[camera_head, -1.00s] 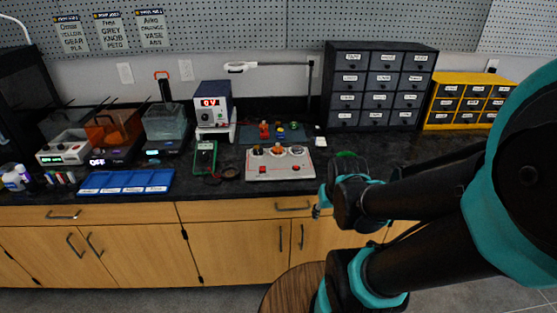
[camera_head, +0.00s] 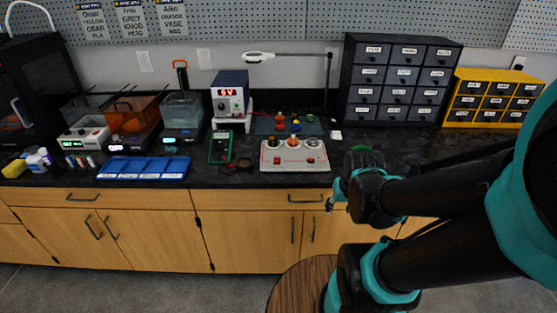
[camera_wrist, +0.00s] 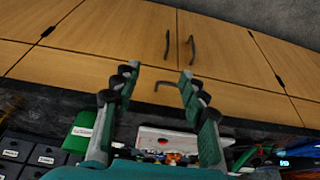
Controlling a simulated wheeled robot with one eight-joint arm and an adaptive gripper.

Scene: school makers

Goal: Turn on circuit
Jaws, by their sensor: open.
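A pale circuit board (camera_head: 295,164) lies on the black counter. It has a red switch (camera_head: 277,160) at its front left and several round parts along its back. The switch's position is too small to tell. The board also shows in the wrist view (camera_wrist: 150,134), beyond my fingers, with a red spot on it. My gripper (camera_head: 335,192) is at the counter's front edge, right of and nearer than the board, touching nothing visible. In the wrist view my gripper (camera_wrist: 158,78) has its two fingers wide apart with nothing between them.
A power supply (camera_head: 230,97) with a lit red display stands behind the board. A green multimeter (camera_head: 221,147) and a blue tray (camera_head: 144,168) lie to the left. Black drawers (camera_head: 397,82) and yellow drawers (camera_head: 490,98) stand to the right. A round wooden stool (camera_head: 292,288) is below.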

